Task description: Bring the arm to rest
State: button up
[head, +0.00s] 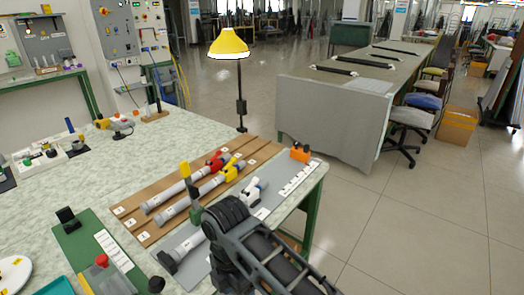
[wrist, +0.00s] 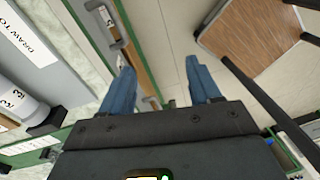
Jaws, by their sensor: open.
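My dark arm (head: 265,255) reaches in from the bottom of the head view, in front of the near right part of the workbench (head: 130,160). My gripper cannot be made out clearly there. In the wrist view my gripper (wrist: 160,82) shows two blue fingers spread wide apart, with nothing between them. Two grey rods lie on a brown board (head: 145,198), one with a red clamp (head: 216,160) and one with a yellow clamp (head: 233,167). A white clamp (head: 252,191) sits on a grey board nearer my arm, which partly hides that board.
An orange block (head: 300,153) stands at the bench's right corner. A yellow lamp (head: 229,45) rises behind the boards. A green board (head: 70,237) with a red knob lies at front left. Open floor (head: 420,220) lies right of the bench. A labelled white cylinder (wrist: 22,106) is left of my fingers.

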jog(key=s+a+f+m+t+y, duration=0.2)
jog(key=s+a+f+m+y, duration=0.4)
jog(key=s, duration=0.3)
jog(key=s+d+f+m+t+y, duration=0.1)
jog(key=s+d+f+m+t, duration=0.1)
jog(key=s+d+m+t, duration=0.45)
jog(key=s+d+r+m+t+h, duration=0.2)
jog(key=s+d+r+m, duration=0.25)
jog(key=s+d, duration=0.2)
jog(key=s+d+r+m+t+h, duration=0.1)
jog(key=s+d+r+m+t, duration=0.15)
jog(key=s+d+m, duration=0.45)
jog(key=s+d+r+m+t+h, duration=0.1)
jog(key=s+d+r, duration=0.2)
jog(key=d+r, duration=0.3)
jog(key=s+d+r+m+t+h, duration=0.2)
jog(key=s+d+r, duration=0.1)
jog(key=d+r, duration=0.4)
notch_tip(320, 180, up, 4)
jog(key=shift+s+f+t, duration=0.1)
jog(key=shift+s+t, duration=0.2)
jog(key=shift+s, duration=0.05)
jog(key=shift+c, duration=0.3)
